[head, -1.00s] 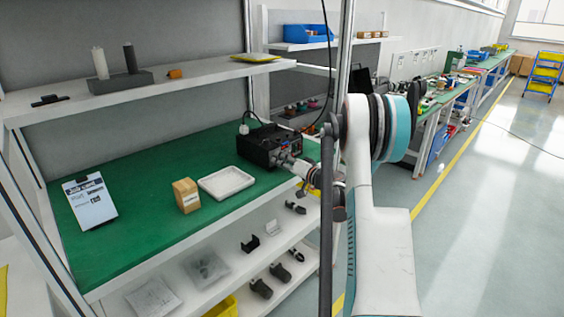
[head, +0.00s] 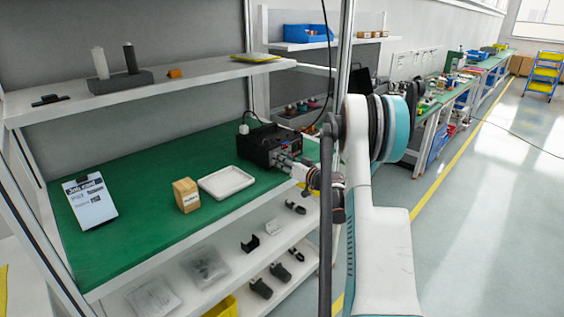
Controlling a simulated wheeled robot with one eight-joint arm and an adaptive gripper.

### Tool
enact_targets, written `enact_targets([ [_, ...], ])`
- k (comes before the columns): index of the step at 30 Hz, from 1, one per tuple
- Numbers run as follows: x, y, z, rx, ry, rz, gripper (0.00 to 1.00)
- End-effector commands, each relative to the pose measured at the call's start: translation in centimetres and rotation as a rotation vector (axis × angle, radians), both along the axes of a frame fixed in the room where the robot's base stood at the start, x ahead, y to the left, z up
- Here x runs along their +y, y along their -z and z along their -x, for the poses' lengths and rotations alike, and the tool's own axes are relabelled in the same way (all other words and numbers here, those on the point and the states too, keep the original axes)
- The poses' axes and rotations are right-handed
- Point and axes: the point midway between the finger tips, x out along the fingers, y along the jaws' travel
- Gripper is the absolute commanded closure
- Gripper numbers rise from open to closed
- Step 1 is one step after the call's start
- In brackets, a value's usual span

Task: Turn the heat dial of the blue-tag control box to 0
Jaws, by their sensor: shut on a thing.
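The control box (head: 258,148) is a black box at the back right of the green bench, with a cable from its top. Its front faces my gripper (head: 284,162), which reaches in from the right at the front panel. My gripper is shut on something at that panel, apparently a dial. The fingertips and the dial are too small to make out, and the gripper hides part of the panel. I cannot read the dial's setting or see a blue tag.
A white tray (head: 227,192), a small wooden box (head: 186,195) and a clipboard (head: 90,201) lie on the green bench (head: 130,215). A shelf (head: 190,78) hangs above. Lower shelves hold several small parts.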

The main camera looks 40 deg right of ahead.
Motion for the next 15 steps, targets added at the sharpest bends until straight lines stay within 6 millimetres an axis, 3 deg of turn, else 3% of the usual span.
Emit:
enact_targets([
  [6, 0.16, 0.27, 0.08, 0.004, -0.004, 0.004, 1.00],
  [7, 0.16, 0.27, 0.08, 0.004, -0.004, 0.003, 0.70],
  [9, 0.14, 0.23, 0.07, 0.003, -0.003, 0.003, 0.56],
  [15, 0.08, 0.13, 0.04, 0.001, -0.002, 0.001, 0.56],
])
